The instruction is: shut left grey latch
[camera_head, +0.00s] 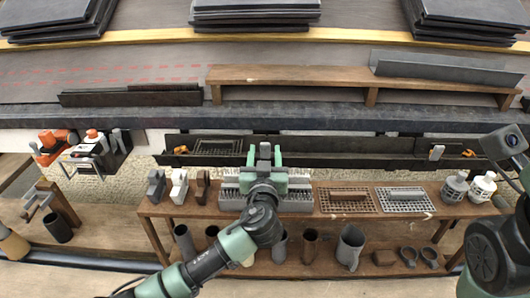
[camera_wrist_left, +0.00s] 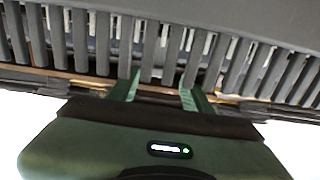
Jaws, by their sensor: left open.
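My left gripper (camera_head: 264,156) is open above the bench, over a light-grey slatted grate (camera_head: 295,203). In the left wrist view its green fingers (camera_wrist_left: 160,90) are apart, in front of a row of grey slats (camera_wrist_left: 110,35); nothing shows clasped between them. I cannot tell whether the fingers touch the slats. The gripper and wrist hide the middle of the grate. I cannot make out with certainty which part is the left grey latch, nor whether it is open or shut. My right gripper's fingers do not show.
A brown grate (camera_head: 348,197) and another grey grate (camera_head: 405,197) lie to the right. Small grey (camera_head: 156,187), white (camera_head: 179,187) and brown (camera_head: 203,187) pieces stand at left. A dark gutter (camera_head: 350,160) runs behind the bench.

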